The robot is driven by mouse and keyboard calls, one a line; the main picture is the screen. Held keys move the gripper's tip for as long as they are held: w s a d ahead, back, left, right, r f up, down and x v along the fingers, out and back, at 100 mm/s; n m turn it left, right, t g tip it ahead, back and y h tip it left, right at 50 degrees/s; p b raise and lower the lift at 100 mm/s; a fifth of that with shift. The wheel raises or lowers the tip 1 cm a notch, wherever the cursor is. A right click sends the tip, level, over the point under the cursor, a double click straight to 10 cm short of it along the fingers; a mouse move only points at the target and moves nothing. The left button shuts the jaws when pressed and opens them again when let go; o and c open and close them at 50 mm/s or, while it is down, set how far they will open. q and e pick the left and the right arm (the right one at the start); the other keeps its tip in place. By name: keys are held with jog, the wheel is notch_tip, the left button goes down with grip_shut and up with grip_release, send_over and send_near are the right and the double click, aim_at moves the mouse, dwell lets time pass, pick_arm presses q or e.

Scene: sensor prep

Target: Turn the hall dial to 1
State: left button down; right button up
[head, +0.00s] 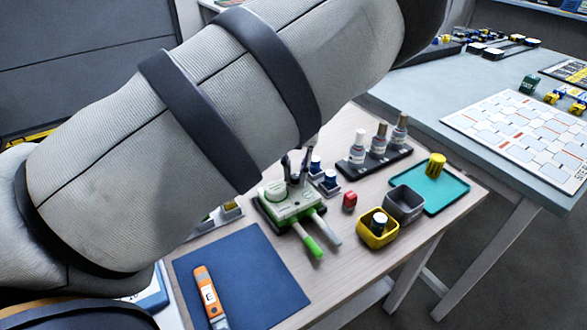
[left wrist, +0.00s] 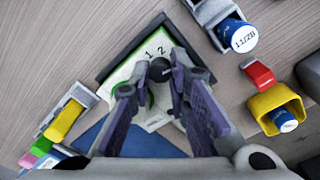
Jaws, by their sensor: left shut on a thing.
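The hall dial's unit is a white and green box (head: 288,204) on a dark base, standing on the wooden table. In the left wrist view its pale face (left wrist: 128,70) shows the printed numbers 1 and 2. A dark round knob (left wrist: 160,69) sits beside these numbers, between my fingertips. My left gripper (head: 297,166) reaches down onto the box from above. It also shows in the left wrist view (left wrist: 151,86), shut on the knob. The fingers hide part of the face, and I cannot tell which number the knob points to. My right gripper is not in view.
A red block (head: 349,200), a yellow cup (head: 378,237) and a grey cup (head: 404,205) stand to the right. Bottles stand in a black rack (head: 388,166) behind. A blue mat (head: 240,279) lies at front left.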

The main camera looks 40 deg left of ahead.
pick_arm(q)
jog(key=n, duration=1.6)
jog(key=shift+a+n, duration=0.1)
jog(key=shift+n, duration=2.2)
jog(key=c, duration=1.5)
grip_release()
